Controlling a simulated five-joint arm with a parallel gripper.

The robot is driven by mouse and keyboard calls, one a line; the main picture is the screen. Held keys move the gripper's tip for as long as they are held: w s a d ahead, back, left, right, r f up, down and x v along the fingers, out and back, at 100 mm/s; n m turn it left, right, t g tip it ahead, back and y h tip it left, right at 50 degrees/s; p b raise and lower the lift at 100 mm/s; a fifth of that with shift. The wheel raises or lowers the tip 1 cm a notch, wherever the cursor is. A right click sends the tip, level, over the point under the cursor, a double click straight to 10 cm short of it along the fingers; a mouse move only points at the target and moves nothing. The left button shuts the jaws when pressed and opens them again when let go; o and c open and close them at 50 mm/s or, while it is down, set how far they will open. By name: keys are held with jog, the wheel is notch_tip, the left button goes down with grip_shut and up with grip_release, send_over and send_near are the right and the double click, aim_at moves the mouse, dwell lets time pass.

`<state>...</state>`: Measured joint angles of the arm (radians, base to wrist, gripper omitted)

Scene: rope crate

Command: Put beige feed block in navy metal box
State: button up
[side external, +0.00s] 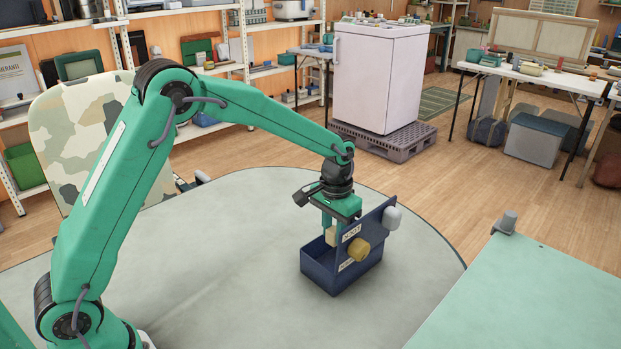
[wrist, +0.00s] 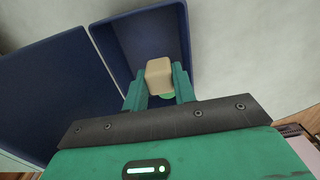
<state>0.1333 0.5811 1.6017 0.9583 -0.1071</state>
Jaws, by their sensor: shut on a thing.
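The navy metal box (side external: 318,276) stands on the round grey table, its top open. A navy panel, which looks like its raised lid (side external: 375,225), stands up along its right side; it also shows at the left in the wrist view (wrist: 45,95). My gripper (side external: 330,232) points down over the box opening. It is shut on the beige feed block (wrist: 159,72), which sits between the fingertips, and the box interior (wrist: 125,45) shows behind it. In the side view the block (side external: 331,237) is partly hidden by the fingers. Its exact height over the box floor is hard to tell.
A yellow knob (side external: 358,249) and a pale knob (side external: 392,219) stick out from the panel beside my gripper. A small green round thing (wrist: 168,96) shows below the block in the wrist view. The grey table (side external: 225,290) is clear around the box.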

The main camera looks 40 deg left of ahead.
aim_at(332, 264)
jog(key=shift+f, duration=3)
jog(key=shift+f, duration=0.5)
jog(key=o, duration=1)
jog(key=shift+r, duration=3.9)
